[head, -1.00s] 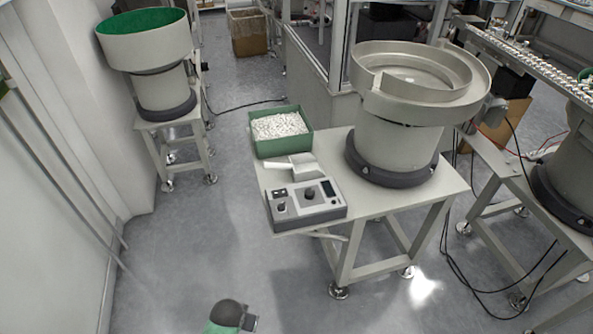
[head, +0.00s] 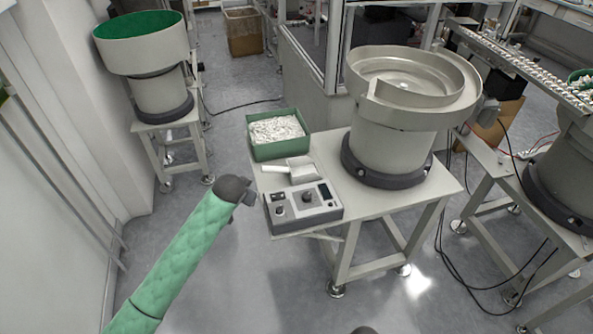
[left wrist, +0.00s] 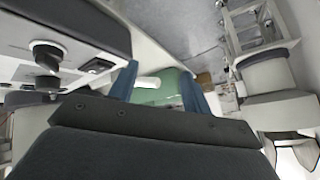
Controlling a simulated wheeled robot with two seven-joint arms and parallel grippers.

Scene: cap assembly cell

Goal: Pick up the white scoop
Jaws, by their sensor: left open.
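The white scoop (head: 297,168) lies on the table between the green bin and the control box, its handle pointing left. My left gripper (head: 249,198) is just left of the control box and the table edge, short of the scoop handle and apart from it. In the left wrist view its two blue fingers (left wrist: 158,90) are spread open with nothing between them. A white piece that looks like the scoop handle (left wrist: 147,82) shows beyond them, in front of the green bin.
The green bin (head: 250,140) of white parts stands at the table's back left. The grey control box (head: 300,208) with knobs sits at the front left corner. A large bowl feeder (head: 390,145) stands to the right. Open floor lies left of the table.

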